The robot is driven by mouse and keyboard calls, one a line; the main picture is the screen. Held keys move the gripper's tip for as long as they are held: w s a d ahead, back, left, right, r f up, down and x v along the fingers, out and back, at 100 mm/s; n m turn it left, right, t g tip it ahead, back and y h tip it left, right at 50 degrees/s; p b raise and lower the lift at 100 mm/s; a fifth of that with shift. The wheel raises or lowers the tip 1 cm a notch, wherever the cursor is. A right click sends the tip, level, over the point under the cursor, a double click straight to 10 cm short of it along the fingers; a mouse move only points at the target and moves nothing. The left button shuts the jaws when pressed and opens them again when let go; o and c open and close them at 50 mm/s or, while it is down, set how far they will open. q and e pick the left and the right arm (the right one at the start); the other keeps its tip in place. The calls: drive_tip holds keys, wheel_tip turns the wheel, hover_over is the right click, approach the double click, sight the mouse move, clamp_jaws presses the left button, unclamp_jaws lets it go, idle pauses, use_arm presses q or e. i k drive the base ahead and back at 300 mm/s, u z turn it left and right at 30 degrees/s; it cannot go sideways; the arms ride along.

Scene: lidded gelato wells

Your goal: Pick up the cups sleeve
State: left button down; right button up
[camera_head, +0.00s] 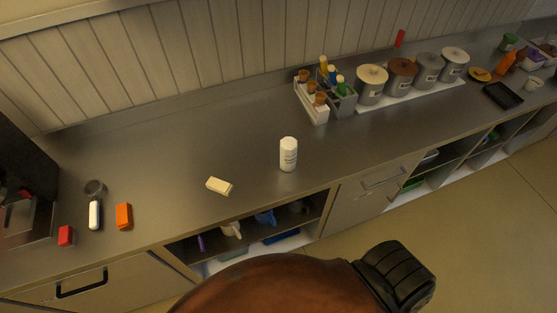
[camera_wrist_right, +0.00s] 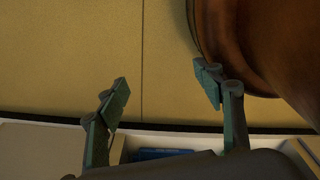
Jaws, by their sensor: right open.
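A white upright cylinder with small dark print (camera_head: 288,155), which looks like the cups sleeve, stands on the grey metal counter (camera_head: 170,150) near its front edge. It stands apart from other things. In the right wrist view my right gripper (camera_wrist_right: 163,88) is open, with nothing between its fingers. Tan floor shows between and beyond the fingers. The cups sleeve does not show in that view. My left gripper is not in view.
A cream block (camera_head: 219,186) lies left of the cylinder. A cone holder (camera_head: 313,106), bottles and lidded wells (camera_head: 371,84) stand behind to the right. Small items, including an orange block (camera_head: 123,216), are at left. Open shelves (camera_head: 245,238) lie below the counter.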

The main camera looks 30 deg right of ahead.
sight(288, 145)
drive_tip(key=u, duration=0.35)
drive_tip(key=k, duration=0.8)
drive_tip(key=z, duration=0.3)
